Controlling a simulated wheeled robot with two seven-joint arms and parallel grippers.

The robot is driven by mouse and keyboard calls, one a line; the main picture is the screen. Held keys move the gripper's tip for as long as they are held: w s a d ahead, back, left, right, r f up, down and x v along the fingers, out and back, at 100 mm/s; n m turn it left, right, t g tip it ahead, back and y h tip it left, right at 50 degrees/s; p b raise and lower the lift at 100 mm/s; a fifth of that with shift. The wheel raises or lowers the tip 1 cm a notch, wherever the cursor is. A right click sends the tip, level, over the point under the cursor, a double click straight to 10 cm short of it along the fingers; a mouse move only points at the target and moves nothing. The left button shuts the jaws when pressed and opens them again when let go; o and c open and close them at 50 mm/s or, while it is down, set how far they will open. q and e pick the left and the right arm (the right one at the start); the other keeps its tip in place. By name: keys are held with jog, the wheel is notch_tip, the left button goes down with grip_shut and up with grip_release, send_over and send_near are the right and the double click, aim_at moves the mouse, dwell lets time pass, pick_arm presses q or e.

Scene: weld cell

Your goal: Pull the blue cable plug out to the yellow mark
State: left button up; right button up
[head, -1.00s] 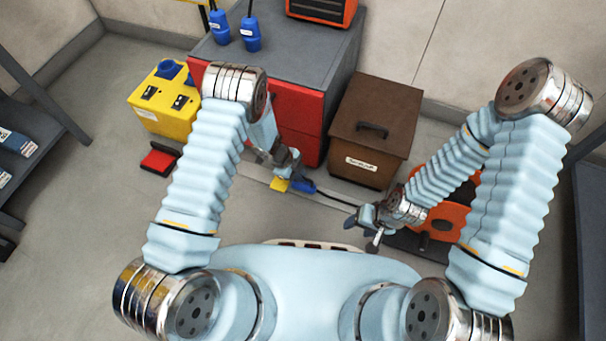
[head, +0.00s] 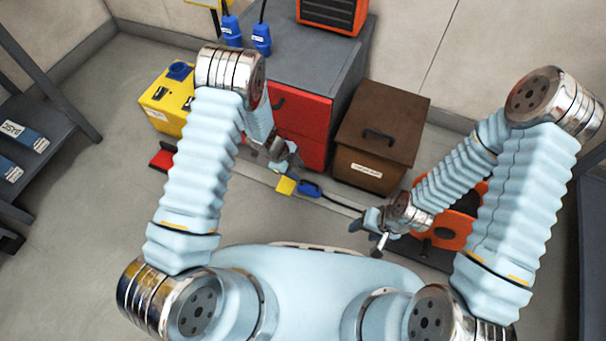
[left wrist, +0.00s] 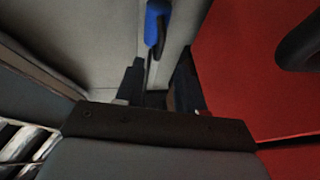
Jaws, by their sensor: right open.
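A blue cable plug (head: 309,189) lies on the pale floor strip, with a black cable running from it to the right. The yellow mark (head: 286,185) is on the strip just left of the plug. My left gripper (head: 291,168) is open and empty, behind the yellow mark and apart from the plug. In the left wrist view a blue plug (left wrist: 157,22) shows beyond the gap between my fingers (left wrist: 160,88). My right gripper (head: 376,237) is open and empty, to the right of the plug and nearer to me.
A red and grey cabinet (head: 300,115) stands behind the strip, with two other blue plugs (head: 262,40) on top. A brown box (head: 385,120) stands to its right, a yellow box (head: 165,100) to its left. An orange thing (head: 447,228) is beside my right arm. Floor in front is clear.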

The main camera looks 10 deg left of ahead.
pick_arm(q)
jog(key=p+v, duration=0.1)
jog(key=v, duration=0.6)
jog(key=shift+r, duration=0.1)
jog(key=t+y+b, duration=0.1)
jog(key=y+b, duration=0.3)
jog(key=b, duration=0.3)
send_near(310, 183)
jog(key=shift+n, duration=0.3)
jog(key=f+b, duration=0.1)
jog(key=f, duration=0.4)
jog(key=w+d+f+b, duration=0.1)
jog(key=f, duration=0.1)
jog(key=shift+w+f+b, duration=0.15)
jog(key=shift+f+b, duration=0.15)
jog(key=shift+c, duration=0.5)
grip_shut()
